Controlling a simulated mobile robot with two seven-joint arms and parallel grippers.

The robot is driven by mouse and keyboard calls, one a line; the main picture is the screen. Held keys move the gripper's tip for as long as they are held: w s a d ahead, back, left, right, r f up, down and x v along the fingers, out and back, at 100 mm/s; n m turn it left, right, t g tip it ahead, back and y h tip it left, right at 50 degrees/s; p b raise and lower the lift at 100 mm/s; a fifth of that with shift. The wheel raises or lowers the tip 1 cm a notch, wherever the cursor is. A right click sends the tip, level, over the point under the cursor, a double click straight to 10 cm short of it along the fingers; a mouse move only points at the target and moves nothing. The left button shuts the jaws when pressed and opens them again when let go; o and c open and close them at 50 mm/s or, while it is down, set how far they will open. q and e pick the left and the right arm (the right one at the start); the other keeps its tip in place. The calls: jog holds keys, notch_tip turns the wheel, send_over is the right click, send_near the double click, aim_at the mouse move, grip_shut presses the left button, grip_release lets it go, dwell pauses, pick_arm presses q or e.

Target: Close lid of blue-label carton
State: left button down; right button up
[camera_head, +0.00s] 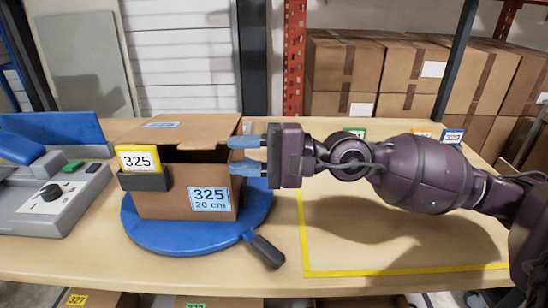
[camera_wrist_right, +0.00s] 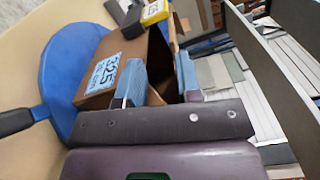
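The brown carton (camera_head: 180,199) stands on a round blue turntable (camera_head: 160,233), with a blue-bordered label (camera_head: 210,199) reading "325 20 cm" on its front. Its lid flap (camera_head: 190,132) is tilted over the top, leaving a dark gap at the front and right. My right gripper (camera_head: 244,155) is at the carton's upper right, its blue fingertips apart, the upper one close to the flap's edge; contact is unclear. In the right wrist view, the fingers (camera_wrist_right: 161,80) stand apart in front of the carton (camera_wrist_right: 117,75) opening. My left gripper is out of view.
A yellow "325" tag (camera_head: 138,159) in a dark holder is at the carton's front left. The turntable's dark handle (camera_head: 266,250) points front right. A grey device (camera_head: 50,195) stands left. A yellow-outlined area (camera_head: 390,240) on the right is clear. Stacked boxes (camera_head: 345,65) stand behind.

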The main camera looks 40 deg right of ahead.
pick_arm(q)
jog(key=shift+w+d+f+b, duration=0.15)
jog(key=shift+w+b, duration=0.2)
jog(key=shift+b, duration=0.3)
pick_arm(e)
jog(key=v, duration=0.6)
jog(key=shift+s, duration=0.1)
